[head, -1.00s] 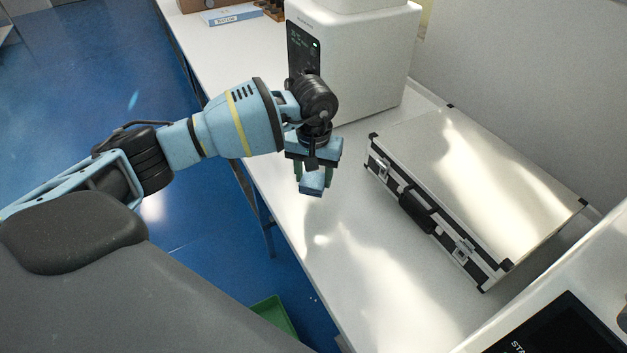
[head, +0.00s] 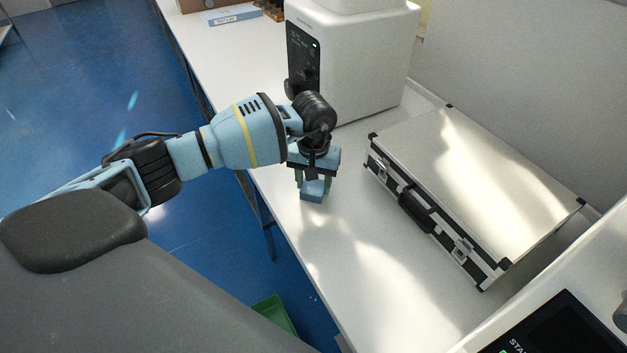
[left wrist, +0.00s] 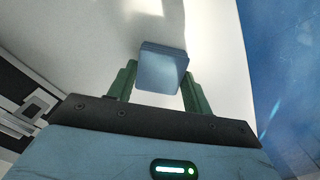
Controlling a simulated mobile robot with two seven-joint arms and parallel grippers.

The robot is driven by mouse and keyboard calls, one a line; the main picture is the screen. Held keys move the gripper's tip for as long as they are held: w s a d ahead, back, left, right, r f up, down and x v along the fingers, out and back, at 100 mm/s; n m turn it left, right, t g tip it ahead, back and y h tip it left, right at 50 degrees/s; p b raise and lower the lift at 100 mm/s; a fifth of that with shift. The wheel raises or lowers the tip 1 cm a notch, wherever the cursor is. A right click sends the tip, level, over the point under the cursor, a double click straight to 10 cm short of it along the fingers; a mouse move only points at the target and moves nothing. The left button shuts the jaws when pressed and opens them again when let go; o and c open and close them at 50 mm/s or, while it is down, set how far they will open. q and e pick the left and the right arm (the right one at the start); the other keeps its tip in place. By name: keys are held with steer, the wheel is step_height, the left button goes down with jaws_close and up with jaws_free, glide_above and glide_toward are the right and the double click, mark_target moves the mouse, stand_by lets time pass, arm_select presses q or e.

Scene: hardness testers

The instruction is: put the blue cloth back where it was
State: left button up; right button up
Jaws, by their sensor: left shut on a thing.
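The blue cloth (head: 313,190) looks like a small folded blue block. My left gripper (head: 313,186) is shut on it, pointing down over the white bench top (head: 375,270). In the left wrist view the cloth (left wrist: 161,68) sits between the two green fingers of the left gripper (left wrist: 158,88). The cloth is at or just above the bench top, left of the silver case; I cannot tell whether it touches. My right gripper is not in view.
A silver case (head: 480,180) with black corners lies right of the gripper. A white tester (head: 360,65) stands behind it. Another machine with a dark screen (head: 560,330) is at the lower right. The bench in front of the gripper is clear; its left edge is close.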

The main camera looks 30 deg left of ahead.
mark_target(313, 186)
arm_select(q)
steer(key=o, duration=0.9)
steer(key=shift+f, duration=0.1)
step_height(313, 186, up, 12)
steer(key=shift+r, duration=0.15)
